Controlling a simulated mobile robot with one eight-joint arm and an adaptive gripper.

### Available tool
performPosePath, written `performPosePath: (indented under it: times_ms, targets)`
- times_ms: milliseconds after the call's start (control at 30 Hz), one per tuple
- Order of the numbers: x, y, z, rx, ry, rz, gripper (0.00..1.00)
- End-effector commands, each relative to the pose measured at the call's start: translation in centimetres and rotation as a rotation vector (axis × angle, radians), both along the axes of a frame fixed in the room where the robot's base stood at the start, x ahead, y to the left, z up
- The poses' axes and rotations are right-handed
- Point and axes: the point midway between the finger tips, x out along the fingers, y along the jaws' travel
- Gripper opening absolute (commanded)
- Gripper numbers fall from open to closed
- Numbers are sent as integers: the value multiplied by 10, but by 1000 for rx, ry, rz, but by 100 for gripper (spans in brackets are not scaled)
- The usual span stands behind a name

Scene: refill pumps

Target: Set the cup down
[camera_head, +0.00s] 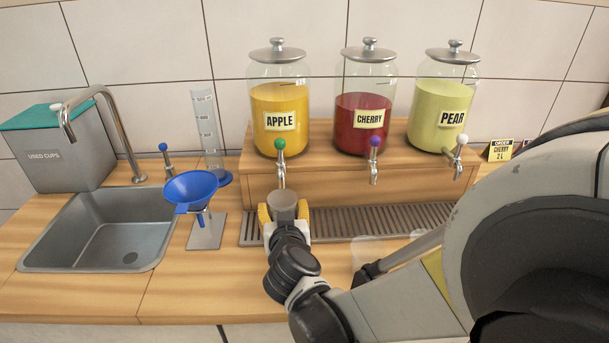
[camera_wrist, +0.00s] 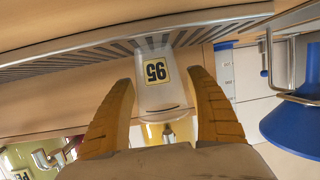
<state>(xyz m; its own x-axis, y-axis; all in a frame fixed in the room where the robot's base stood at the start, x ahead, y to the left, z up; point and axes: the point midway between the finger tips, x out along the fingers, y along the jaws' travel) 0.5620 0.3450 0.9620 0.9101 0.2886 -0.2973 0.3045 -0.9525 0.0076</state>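The cup (camera_head: 283,204) is grey and translucent in the head view and stands upright below the green-handled apple tap (camera_head: 281,158). In the wrist view, which is upside down, the cup (camera_wrist: 158,58) carries a yellow-edged number label. The fingers also show in the wrist view (camera_wrist: 163,95). The cup's base is close to the slatted drip tray (camera_head: 385,221); I cannot tell whether it touches.
Apple (camera_head: 279,101), cherry (camera_head: 364,105) and pear (camera_head: 442,98) dispensers stand on a wooden step. A blue funnel (camera_head: 191,186) on a stand, a measuring cylinder (camera_head: 206,126) and a sink (camera_head: 104,230) are left. A faint clear vessel (camera_head: 367,248) stands right of my gripper.

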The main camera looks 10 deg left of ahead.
Motion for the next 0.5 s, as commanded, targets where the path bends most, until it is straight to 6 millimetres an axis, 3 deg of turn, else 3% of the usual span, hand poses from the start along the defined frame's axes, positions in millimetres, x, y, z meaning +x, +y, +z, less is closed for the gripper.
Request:
performPosePath:
  times_ms: [367,500]
  targets:
    - [0,0,3,0,0,0,75]
    - [-17,-5,11,-1,0,3,75]
